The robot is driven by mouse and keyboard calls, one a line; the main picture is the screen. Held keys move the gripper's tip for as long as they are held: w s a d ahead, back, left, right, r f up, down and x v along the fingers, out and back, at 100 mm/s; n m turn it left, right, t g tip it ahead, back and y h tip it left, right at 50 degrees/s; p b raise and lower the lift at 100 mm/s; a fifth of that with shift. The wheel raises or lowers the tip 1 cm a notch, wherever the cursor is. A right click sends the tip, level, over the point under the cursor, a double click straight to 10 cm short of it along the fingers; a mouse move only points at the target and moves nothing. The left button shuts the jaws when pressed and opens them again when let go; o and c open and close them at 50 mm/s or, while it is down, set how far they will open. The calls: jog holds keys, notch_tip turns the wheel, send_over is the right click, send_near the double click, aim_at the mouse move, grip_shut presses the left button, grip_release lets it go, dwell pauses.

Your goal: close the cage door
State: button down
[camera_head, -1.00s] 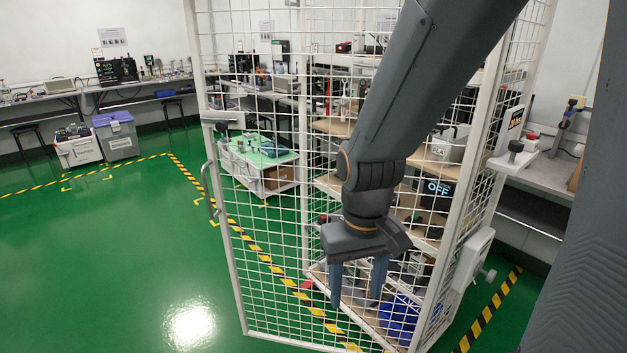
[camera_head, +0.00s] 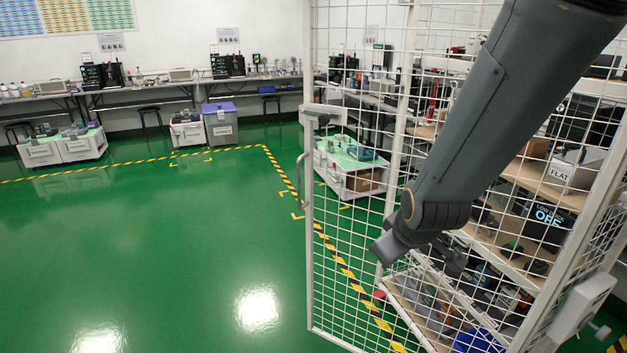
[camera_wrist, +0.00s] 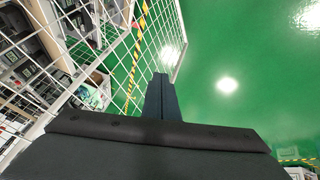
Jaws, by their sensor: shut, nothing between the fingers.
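The cage door (camera_head: 345,230) is a white wire-mesh panel in a white frame, standing upright left of the shelves in the head view. Its left edge carries a curved handle (camera_head: 301,180) and a latch block (camera_head: 322,110). How far it stands open is hard to judge. White mesh (camera_wrist: 100,45) also fills the upper left of the wrist view. My gripper (camera_wrist: 162,80) is shut and empty, its fingers together near the mesh's right edge. Contact with the mesh cannot be told. In the head view my arm crosses in front of the mesh, and the fingers are not clear.
Shelves behind the mesh hold boxes and gear, including a box marked FLAT (camera_head: 570,170). A white box with a knob (camera_head: 582,308) sits on the right post. A white cart (camera_head: 350,170) stands behind the door. Open green floor (camera_head: 180,240) lies left.

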jog(key=w+a+n+t+y+b, duration=0.1)
jog(key=w+a+n+t, duration=0.25)
jog(key=w+a, duration=0.2)
jog(key=n+t+y+b, duration=0.35)
jog(key=n+t, duration=0.35)
jog(key=n, duration=0.4)
send_near(307, 168)
jog(key=shift+m, duration=0.25)
jog(key=p+x, duration=0.1)
jog(key=x, duration=0.4)
jog(key=shift+w+a+p, duration=0.2)
jog(key=shift+w+p, duration=0.1)
jog(key=shift+p, duration=0.1)
